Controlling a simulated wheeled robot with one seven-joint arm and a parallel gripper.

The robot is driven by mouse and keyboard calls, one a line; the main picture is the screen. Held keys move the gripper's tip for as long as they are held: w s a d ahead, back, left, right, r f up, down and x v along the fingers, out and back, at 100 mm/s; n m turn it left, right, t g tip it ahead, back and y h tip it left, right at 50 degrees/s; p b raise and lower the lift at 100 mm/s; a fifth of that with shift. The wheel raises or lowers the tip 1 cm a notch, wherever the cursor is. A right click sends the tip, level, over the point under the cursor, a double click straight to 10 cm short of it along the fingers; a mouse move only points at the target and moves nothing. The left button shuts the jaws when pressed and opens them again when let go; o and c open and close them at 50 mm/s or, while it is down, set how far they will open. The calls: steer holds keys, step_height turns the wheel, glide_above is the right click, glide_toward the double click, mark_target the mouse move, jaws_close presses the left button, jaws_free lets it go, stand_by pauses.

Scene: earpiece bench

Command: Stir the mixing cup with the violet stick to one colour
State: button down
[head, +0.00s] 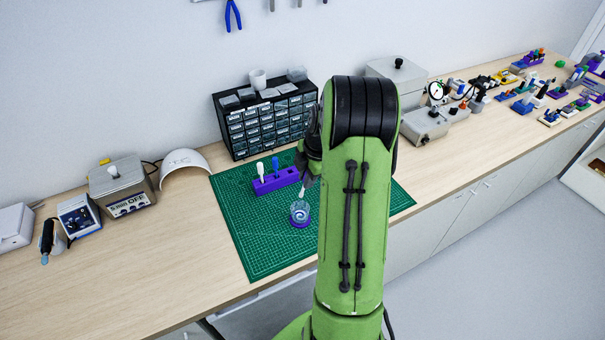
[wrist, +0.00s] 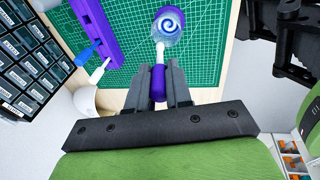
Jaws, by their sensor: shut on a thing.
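The mixing cup (head: 300,210) is a small clear cup on a violet base, standing on the green mat. In the wrist view the cup (wrist: 168,27) shows a blue and white swirl inside, so the two colours are still distinct. My gripper (wrist: 165,82) is shut on the violet stick (wrist: 158,84) by its violet handle. The stick's pale shaft reaches to the cup, and its tip appears to be at or inside the cup's near edge. In the head view my arm hides most of the gripper and the stick.
A violet rack (head: 276,180) with a white and a blue stick stands behind the cup on the green mat (head: 260,235). A black drawer cabinet (head: 265,120) stands at the back. The mat left of the cup is clear.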

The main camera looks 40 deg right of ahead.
steer(key=shift+a+b, duration=0.3)
steer(key=shift+a, duration=0.05)
steer(key=s+b+x, duration=0.2)
steer(key=b+x, duration=0.6)
steer(key=x, duration=0.1)
steer(key=shift+d+f+b, duration=0.25)
steer(key=shift+d+b, duration=0.05)
steer(key=shift+d, duration=0.05)
steer(key=shift+d, duration=0.1)
